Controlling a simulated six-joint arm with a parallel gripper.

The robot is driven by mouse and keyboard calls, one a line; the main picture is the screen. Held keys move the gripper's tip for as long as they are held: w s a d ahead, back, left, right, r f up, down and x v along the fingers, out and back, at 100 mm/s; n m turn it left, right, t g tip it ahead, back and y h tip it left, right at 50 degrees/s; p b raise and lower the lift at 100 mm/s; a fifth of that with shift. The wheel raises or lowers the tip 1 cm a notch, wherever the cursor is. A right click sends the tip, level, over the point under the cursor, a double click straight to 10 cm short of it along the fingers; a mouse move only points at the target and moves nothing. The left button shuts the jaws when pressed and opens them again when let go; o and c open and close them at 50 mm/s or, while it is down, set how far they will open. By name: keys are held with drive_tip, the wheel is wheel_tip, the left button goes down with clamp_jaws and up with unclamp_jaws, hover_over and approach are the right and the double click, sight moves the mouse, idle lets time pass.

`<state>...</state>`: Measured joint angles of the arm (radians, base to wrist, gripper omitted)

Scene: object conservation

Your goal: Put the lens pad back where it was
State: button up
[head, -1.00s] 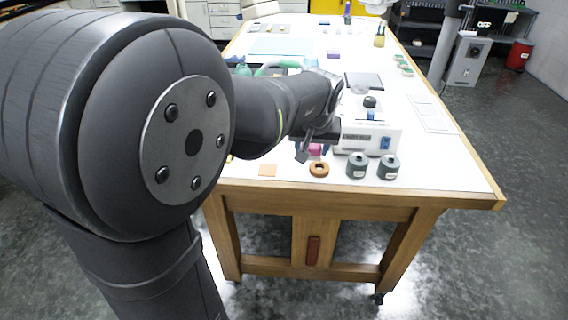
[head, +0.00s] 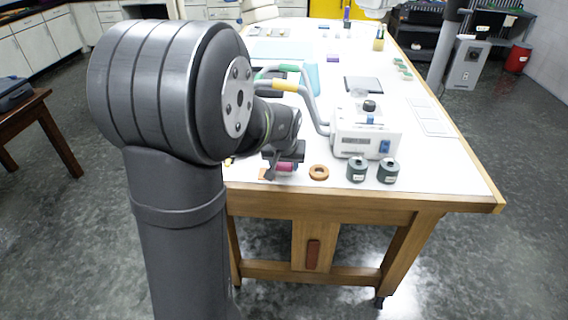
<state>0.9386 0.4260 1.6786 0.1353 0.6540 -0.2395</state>
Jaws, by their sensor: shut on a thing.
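My gripper (head: 283,163) is over the front part of the white table, left of the brown ring. It is shut on a small pink thing (head: 287,167), which shows just below its dark body. The view is too small to tell for certain that this is the lens pad, or whether it touches the table. A flat tan square (head: 263,174) lies on the table just left of and below the gripper, partly hidden by it.
A brown ring (head: 319,172) and two grey-green cylinders (head: 357,169) stand along the table's front edge (head: 370,200). A white instrument (head: 365,136) with bent tubes (head: 305,95) stands behind them. A dark flat plate (head: 363,84) lies farther back.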

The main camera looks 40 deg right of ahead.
drive_tip(key=shift+f, duration=0.45)
drive_tip(key=o, duration=0.9)
drive_tip(key=shift+o, duration=0.2)
drive_tip(key=shift+r, duration=0.15)
drive_tip(key=shift+r, duration=0.25)
drive_tip(key=v, duration=1.2)
